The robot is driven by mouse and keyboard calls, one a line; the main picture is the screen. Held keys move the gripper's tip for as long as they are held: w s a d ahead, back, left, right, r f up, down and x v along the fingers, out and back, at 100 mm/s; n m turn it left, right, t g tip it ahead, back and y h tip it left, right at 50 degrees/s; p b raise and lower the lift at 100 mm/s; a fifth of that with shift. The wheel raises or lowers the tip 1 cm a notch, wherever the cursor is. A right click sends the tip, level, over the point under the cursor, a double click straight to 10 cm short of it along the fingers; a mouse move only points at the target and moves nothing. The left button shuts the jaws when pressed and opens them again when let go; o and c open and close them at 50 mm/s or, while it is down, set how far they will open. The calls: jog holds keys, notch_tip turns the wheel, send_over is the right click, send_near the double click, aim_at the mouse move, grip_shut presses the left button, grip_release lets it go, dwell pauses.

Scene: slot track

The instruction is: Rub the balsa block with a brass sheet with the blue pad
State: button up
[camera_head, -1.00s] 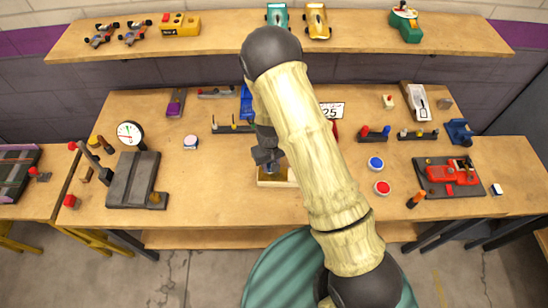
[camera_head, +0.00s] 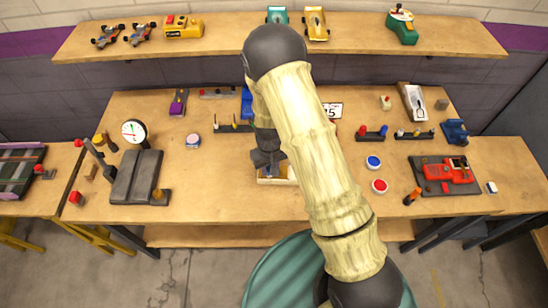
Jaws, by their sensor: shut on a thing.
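My gripper (camera_head: 268,164) is at the middle of the workbench, pointing down and shut on a small blue thing that looks like the blue pad (camera_head: 270,173). The pad shows only partly under the dark fingers. It is over the pale balsa block (camera_head: 272,181), seemingly low against its top; I cannot tell if they touch. My arm hides the block's right part, and the brass sheet cannot be made out clearly.
A dial gauge (camera_head: 134,131) and a dark grey stand (camera_head: 136,178) are on the left. Blue (camera_head: 373,162) and red (camera_head: 379,186) round tins lie right of my arm. A black tray with red parts (camera_head: 447,174) is farther right. The bench front (camera_head: 230,207) is clear.

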jog(key=shift+s+r+p, duration=0.15)
jog(key=shift+r+p, duration=1.75)
jog(key=shift+r, duration=0.95)
jog(key=d+f+m, duration=0.1)
jog(key=d, duration=0.3)
jog(key=w+d+f+m+b, duration=0.1)
jog(key=d+f, duration=0.1)
jog(key=d, duration=0.2)
jog(key=w+d+f+m+b, duration=0.1)
jog(key=d+f+m, duration=0.1)
jog(key=d, duration=0.2)
jog(key=shift+d+f, duration=0.15)
jog(key=shift+d, duration=0.2)
jog(key=shift+s+a, duration=0.1)
jog(key=shift+a, duration=0.05)
